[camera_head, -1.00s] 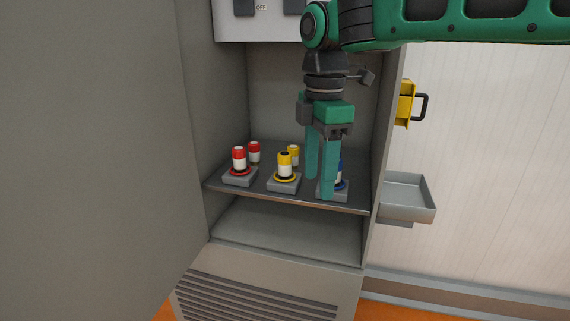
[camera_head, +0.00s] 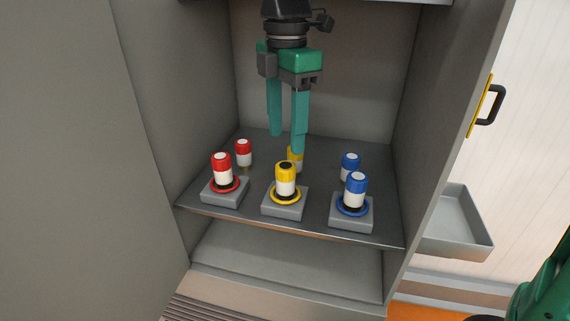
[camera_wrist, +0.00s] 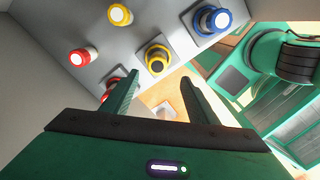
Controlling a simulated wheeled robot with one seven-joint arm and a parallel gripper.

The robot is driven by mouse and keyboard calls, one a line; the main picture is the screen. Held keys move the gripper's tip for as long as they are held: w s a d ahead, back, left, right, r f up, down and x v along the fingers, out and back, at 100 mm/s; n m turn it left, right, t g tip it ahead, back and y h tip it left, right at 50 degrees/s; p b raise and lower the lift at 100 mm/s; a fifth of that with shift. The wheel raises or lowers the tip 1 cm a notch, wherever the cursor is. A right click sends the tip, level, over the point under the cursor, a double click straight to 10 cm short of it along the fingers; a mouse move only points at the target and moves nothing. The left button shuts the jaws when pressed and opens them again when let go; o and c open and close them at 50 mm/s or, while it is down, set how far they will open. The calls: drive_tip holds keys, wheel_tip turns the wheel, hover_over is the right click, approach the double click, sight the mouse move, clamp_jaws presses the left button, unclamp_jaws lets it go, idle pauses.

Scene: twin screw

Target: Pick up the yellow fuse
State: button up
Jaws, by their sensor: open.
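The front yellow fuse (camera_head: 285,180) stands upright on a grey block at the shelf's front middle, with a black top, white body and yellow ring. It also shows in the wrist view (camera_wrist: 157,62), beyond the fingertips. A rear yellow fuse (camera_head: 294,165) stands behind it, partly hidden by a finger; its pale top shows in the wrist view (camera_wrist: 120,15). My gripper (camera_head: 288,143) hangs fingers down above the yellow fuses, open and empty. In the wrist view, its fingers (camera_wrist: 160,80) are spread, with nothing between them.
Red fuses (camera_head: 222,170) (camera_head: 243,152) stand at left and blue fuses (camera_head: 356,190) (camera_head: 350,166) at right on the shelf (camera_head: 240,215). Cabinet walls enclose both sides. A grey tray (camera_head: 462,225) and a yellow-backed handle (camera_head: 488,105) are outside at right.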

sight(286, 165)
drive_tip(key=shift+w+f, duration=0.15)
drive_tip(key=shift+w, duration=0.15)
wheel_tip(286, 165, down, 4)
drive_tip(key=shift+w+f, duration=0.15)
drive_tip(key=shift+f, duration=3.15)
clamp_jaws()
drive_tip(key=shift+r, duration=0.15)
